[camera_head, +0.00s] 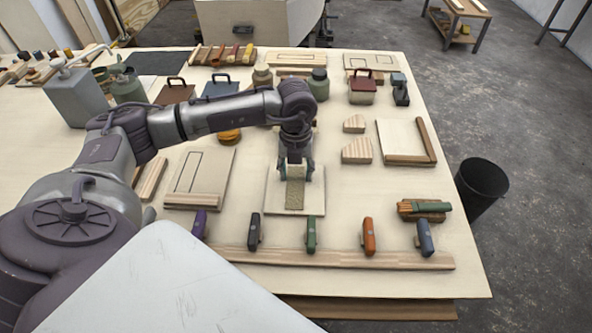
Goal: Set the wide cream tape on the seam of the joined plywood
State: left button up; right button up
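The joined plywood (316,201) is a pale square panel lying flat near the middle of the table. A textured cream-olive strip, which looks like the wide cream tape (295,196), lies lengthwise down its middle. The seam itself cannot be seen; the strip covers the middle of the panel. My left gripper (296,174) points down over the strip's far end, with its two fingers apart, one on each side of the strip. Whether the fingers touch the strip or the panel cannot be told. My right gripper is not in view.
A wooden rail (330,258) with several coloured-handled tools runs along the front. Plywood boards lie left (205,165) and right (400,138) of the panel. Wood blocks (357,151), jars (319,84) and boxes stand behind. A black bin (482,187) stands on the floor at right.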

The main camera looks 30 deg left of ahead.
pick_arm(q)
jog(key=shift+o, duration=1.2)
jog(key=shift+r, duration=0.1)
notch_tip(320, 180, up, 12)
